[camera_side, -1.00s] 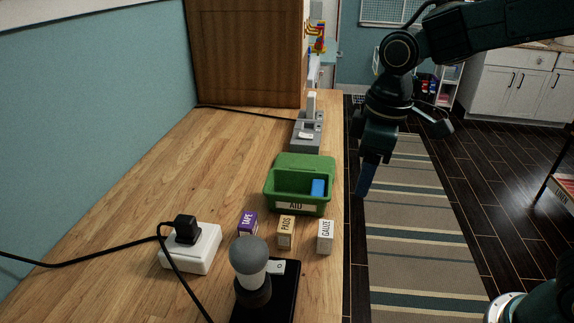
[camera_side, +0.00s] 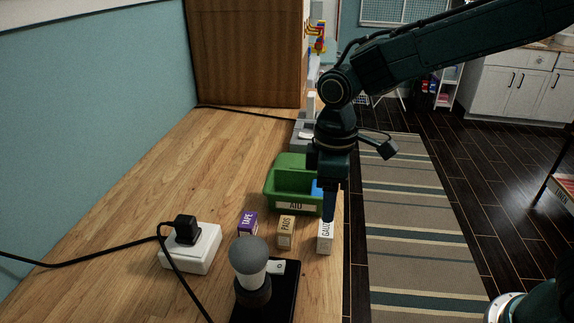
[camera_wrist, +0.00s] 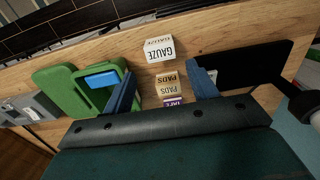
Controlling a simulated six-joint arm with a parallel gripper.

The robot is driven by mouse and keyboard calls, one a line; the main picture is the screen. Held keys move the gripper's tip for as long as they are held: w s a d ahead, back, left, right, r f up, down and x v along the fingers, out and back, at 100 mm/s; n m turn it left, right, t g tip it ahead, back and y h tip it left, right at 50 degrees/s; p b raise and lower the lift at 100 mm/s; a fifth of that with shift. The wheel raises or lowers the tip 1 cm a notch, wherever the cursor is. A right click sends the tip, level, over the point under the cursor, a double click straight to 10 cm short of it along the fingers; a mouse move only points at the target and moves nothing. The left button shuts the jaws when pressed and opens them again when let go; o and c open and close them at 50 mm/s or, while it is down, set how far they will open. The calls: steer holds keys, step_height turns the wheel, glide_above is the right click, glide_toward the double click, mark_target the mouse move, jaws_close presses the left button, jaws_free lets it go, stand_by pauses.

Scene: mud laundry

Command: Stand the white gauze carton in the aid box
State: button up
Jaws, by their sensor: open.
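The white gauze carton (camera_side: 325,239) stands upright on the counter near its right edge, its top partly hidden behind my gripper in the side view. In the wrist view the gauze carton (camera_wrist: 159,49) lies ahead, between the lines of the two fingers. My gripper (camera_side: 330,215) is open and empty, pointing down above the carton; its two blue fingers show in the wrist view (camera_wrist: 162,88). The green aid box (camera_side: 272,200) stands open just behind the carton, with a blue item (camera_wrist: 102,80) inside.
A tan pads carton (camera_side: 286,233) and a purple tape carton (camera_side: 247,224) stand left of the gauze carton. A lamp-like device (camera_side: 250,270) on a black base is in front. A white power block (camera_side: 190,248) with cables sits at left.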

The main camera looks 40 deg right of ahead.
mark_target(326, 228)
steer(key=shift+f, duration=3.55)
steer(key=c, duration=0.6)
steer(key=shift+r, duration=0.1)
steer(key=shift+r, duration=2.9)
steer(key=shift+w, duration=0.1)
